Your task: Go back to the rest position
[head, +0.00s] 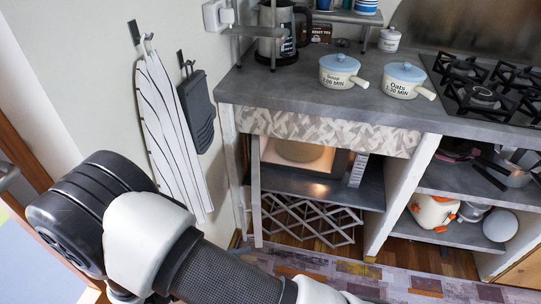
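My arm crosses the lower left of the head view, and its far end runs off the bottom edge. My gripper is not in view, so I cannot see whether it is open, shut or holding anything. A microwave (357,170) sits under the counter. Its inside is lit and a round plate (299,151) shows there. Its door (256,192) appears to stand open, seen nearly edge-on.
On the masonry counter (292,88) stand two lidded blue-and-white pots (339,71) (403,80), a kettle (277,35) and a gas hob (485,95). Lower shelves hold pans and an orange-white pot (432,211). A patterned rug (400,281) covers the floor.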

